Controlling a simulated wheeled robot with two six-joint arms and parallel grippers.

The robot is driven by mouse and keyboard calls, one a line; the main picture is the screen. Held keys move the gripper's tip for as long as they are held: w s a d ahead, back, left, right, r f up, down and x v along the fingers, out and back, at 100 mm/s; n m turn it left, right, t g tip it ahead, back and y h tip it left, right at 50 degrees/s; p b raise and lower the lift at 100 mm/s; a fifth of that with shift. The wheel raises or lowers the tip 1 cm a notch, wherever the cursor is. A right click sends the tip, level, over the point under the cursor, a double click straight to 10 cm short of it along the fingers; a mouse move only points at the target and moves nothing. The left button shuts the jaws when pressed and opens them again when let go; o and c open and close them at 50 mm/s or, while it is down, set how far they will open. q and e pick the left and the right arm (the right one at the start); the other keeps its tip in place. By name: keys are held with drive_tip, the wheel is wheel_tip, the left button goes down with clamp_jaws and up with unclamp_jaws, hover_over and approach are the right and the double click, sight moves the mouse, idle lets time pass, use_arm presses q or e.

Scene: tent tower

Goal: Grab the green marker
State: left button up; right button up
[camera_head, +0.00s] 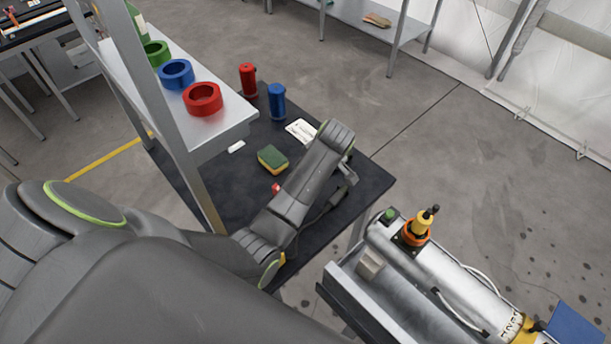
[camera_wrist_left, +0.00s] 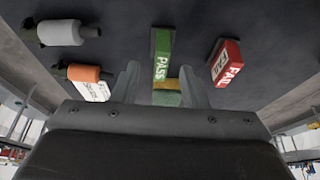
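The green marker (camera_wrist_left: 161,55) is a block with PASS in white letters. In the left wrist view it lies on the dark tabletop (camera_wrist_left: 130,20), ahead of my left gripper (camera_wrist_left: 158,70). That gripper is open, and its two fingers point toward the marker, one to each side of its near end. They do not visibly grip anything. I cannot make out the green marker in the head view, where my left arm covers part of the table. My right gripper is not in view.
A red FAIL block (camera_wrist_left: 228,62) lies right of the green marker. A sponge (camera_head: 272,158), a red cylinder (camera_head: 248,80) and a blue cylinder (camera_head: 277,101) are on the table. A shelf with tape rolls (camera_head: 203,98) stands left. A silver cylinder (camera_head: 440,285) lies at right.

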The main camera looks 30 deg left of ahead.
use_arm(q)
drive_tip(key=shift+x, duration=1.3)
clamp_jaws()
drive_tip(key=shift+r, duration=0.1)
